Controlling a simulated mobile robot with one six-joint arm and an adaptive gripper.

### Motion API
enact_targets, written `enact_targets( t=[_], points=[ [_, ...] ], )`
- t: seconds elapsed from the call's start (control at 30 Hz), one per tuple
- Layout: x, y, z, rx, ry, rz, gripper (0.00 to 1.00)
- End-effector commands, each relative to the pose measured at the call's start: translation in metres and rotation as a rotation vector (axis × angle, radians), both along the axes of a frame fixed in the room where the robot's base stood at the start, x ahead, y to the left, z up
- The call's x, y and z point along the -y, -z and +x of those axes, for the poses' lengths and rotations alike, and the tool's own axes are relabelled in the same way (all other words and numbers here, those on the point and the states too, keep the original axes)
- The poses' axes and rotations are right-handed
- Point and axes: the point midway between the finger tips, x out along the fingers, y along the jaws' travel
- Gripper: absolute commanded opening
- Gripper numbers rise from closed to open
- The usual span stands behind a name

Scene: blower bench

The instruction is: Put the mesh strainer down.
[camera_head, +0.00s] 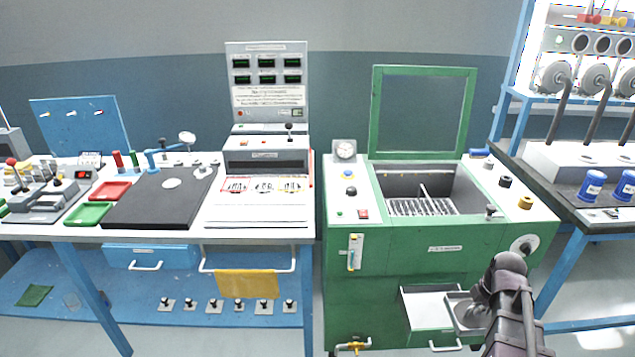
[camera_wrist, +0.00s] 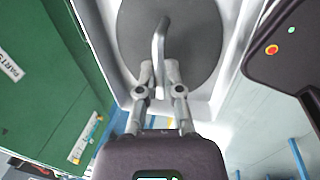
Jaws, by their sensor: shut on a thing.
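My gripper (camera_head: 484,298) is low in front of the green machine, at its right side, beside the pulled-out drawer (camera_head: 425,300). In the wrist view my gripper (camera_wrist: 159,75) is shut on the slim grey handle of the mesh strainer (camera_wrist: 200,40), a dark round disc. A pale frame with squared corners (camera_wrist: 104,50) surrounds the disc; I cannot tell whether they touch. In the head view a grey, shallow, rimmed piece (camera_head: 460,314) shows just left of the fingers and overlaps the drawer's right part. My gripper hides part of it.
The green machine (camera_head: 380,265) has an open basin (camera_head: 421,208) on top and a raised green frame (camera_head: 375,115). A knob (camera_head: 524,246) sits on its front, just above my gripper. A blue-framed bench (camera_head: 580,225) stands to the right; the left bench (camera_head: 160,232) holds trays and tools.

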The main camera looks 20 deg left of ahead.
Motion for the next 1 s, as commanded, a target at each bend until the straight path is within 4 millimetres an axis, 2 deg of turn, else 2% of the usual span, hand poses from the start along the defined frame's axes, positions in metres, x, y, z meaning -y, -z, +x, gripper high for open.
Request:
enact_targets(
  t=[0.03, 0.6, 0.8, 1.0],
  points=[
    [0.0, -0.018, 0.0, 0.0, 0.0, 0.0, 0.0],
    [0.0, -0.114, 0.0, 0.0, 0.0, 0.0, 0.0],
    [0.0, -0.139, 0.0, 0.0, 0.0, 0.0, 0.0],
    [0.0, -0.15, 0.0, 0.0, 0.0, 0.0, 0.0]
  ],
)
